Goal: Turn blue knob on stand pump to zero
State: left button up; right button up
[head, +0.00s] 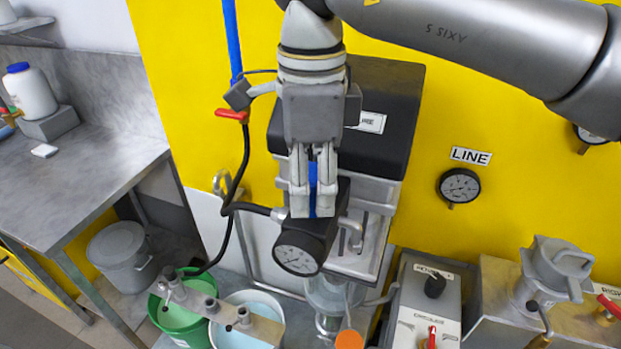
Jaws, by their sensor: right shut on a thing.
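The stand pump (352,110) is a black and grey box against the yellow wall. A black block with a round white-faced gauge (296,260) juts from its front. My right gripper (313,196) reaches down from above to this block. Its fingers are shut on the blue knob (313,176), which shows as a narrow blue strip between them. The fingers hide most of the knob, and I cannot read its setting. My left gripper is not in view.
A black hose (229,208) and a red-handled valve (232,115) lie left of the pump. Below are a green bucket (180,321) and a pale bucket (270,302). A grey control box (408,318) stands right. A line gauge (459,187) is on the wall.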

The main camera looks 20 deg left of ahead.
aim_at(312, 172)
jog(key=o, duration=1.1)
jog(key=shift+w+d, duration=0.1)
jog(key=shift+c, duration=0.2)
jog(key=shift+r, duration=0.1)
notch_tip(312, 172, up, 12)
